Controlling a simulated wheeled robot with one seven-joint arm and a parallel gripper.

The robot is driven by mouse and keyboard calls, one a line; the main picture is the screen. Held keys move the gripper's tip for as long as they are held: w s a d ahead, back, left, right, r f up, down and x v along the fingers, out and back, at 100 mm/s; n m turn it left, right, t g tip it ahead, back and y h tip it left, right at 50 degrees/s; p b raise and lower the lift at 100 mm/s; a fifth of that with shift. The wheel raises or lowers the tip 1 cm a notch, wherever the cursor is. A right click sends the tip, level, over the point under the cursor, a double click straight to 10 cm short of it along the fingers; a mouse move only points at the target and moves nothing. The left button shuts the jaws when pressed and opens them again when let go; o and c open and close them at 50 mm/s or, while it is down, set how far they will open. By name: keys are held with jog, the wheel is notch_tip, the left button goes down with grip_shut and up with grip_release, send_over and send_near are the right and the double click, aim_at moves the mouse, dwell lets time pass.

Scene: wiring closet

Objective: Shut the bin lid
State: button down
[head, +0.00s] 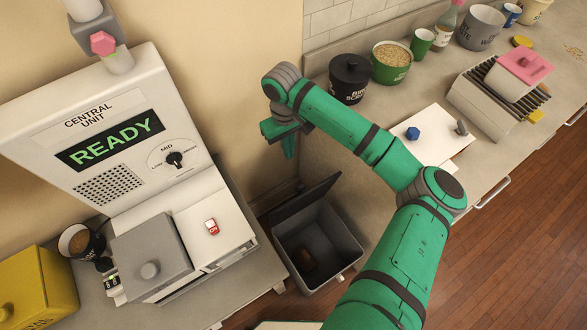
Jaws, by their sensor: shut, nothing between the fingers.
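The bin (345,239) is a dark grey open box on the floor between the counter and the machine stand. Its dark lid (303,199) stands raised at the bin's back edge, so the inside shows. A brown item (305,258) lies inside at the bottom. My gripper (289,155) is green, points down and is shut and empty. In the picture it is just above the lid, near the wall corner; I cannot tell the exact gap, but no contact shows.
The machine marked READY (110,140) stands left of the bin. The counter on the right holds a black pot (350,82), a green bowl of grain (391,62), a white board (432,140) and a grill (497,97). Wooden floor (500,240) is clear at lower right.

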aim_at(299, 200)
jog(key=s+d+f, duration=0.2)
jog(key=s+f, duration=0.2)
jog(key=f, duration=0.6)
jog(key=shift+d+f, duration=0.15)
jog(key=shift+d, duration=0.2)
